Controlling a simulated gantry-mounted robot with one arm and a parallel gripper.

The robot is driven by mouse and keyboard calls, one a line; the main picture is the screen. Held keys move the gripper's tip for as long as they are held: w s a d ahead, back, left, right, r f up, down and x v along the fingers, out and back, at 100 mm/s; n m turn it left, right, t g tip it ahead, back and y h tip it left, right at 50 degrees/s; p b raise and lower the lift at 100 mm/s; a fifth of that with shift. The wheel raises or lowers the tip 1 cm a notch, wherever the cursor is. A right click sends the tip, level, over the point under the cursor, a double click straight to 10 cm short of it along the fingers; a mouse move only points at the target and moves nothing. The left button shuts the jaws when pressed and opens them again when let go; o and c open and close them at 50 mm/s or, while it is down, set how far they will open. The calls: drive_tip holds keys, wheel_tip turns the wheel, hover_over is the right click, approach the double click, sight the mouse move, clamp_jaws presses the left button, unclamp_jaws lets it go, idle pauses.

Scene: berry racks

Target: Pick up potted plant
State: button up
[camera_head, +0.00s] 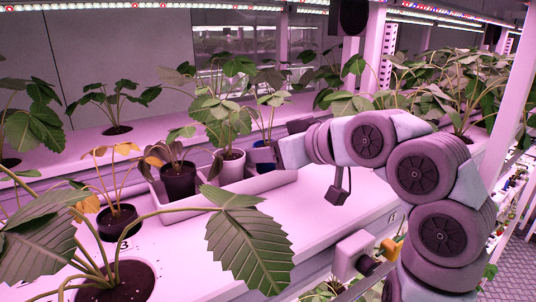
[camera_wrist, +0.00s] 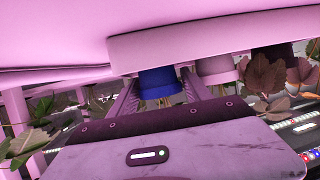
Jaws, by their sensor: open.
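Three potted plants stand in a row in a white tray (camera_head: 240,197): one in a black pot (camera_head: 178,181), one in a white pot (camera_head: 231,168) and one in a blue pot (camera_head: 265,168). The blue pot is partly hidden behind my gripper (camera_head: 268,155), which reaches in from the right. In the wrist view, which appears upside down, the blue pot (camera_wrist: 160,84) shows between the two fingertips of my gripper (camera_wrist: 158,92). The fingers are apart, one on each side of it. I cannot tell whether either finger touches it.
The pale pot (camera_wrist: 215,68) is close beside the blue one in the wrist view. A wilting plant with yellow leaves (camera_head: 117,220) grows in the bench's front left. A large leaf (camera_head: 248,245) overhangs the near bench.

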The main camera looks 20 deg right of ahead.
drive_tip(key=shift+c, duration=0.4)
drive_tip(key=c, duration=1)
drive_tip(key=shift+r, duration=0.1)
